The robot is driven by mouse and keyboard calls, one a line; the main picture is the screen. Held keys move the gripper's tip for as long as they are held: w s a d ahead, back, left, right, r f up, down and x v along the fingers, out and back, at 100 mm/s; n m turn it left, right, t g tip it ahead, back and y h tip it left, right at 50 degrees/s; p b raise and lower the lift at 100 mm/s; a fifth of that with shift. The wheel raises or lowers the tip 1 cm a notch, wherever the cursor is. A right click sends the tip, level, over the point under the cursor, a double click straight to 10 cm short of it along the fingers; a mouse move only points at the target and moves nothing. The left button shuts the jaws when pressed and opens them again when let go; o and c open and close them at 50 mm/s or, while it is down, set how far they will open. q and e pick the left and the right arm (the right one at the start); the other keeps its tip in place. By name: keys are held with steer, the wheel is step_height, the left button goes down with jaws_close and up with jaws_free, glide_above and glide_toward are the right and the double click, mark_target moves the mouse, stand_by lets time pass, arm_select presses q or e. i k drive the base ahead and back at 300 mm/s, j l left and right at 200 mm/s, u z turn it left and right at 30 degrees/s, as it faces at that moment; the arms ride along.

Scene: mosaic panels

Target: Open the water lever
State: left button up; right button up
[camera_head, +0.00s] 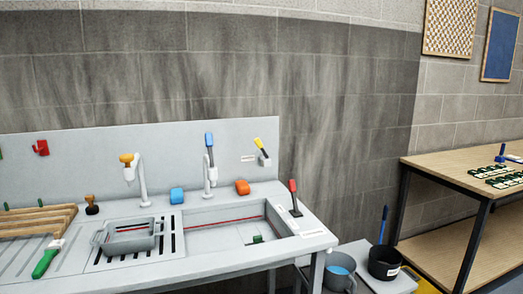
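A lever with a yellow handle (260,145) is on the backsplash and tilts up to the left. A grey faucet with a blue top handle (209,140) stands behind the basin, and another faucet with an orange knob (126,158) stands to its left. I cannot tell which of these is the water lever. Neither of my grippers is in view.
A grey tray (128,246), a blue block (177,196), an orange block (242,187) and a green-handled brush (46,259) are on the counter (308,246). Buckets (340,270) stand below right. A wooden table (470,165) stands farther right, with a gap between.

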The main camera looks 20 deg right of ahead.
mark_target(257, 142)
steer(key=i+l, duration=0.25)
steer(key=i, duration=0.2)
steer(key=i+l, duration=0.25)
steer(key=i, duration=0.15)
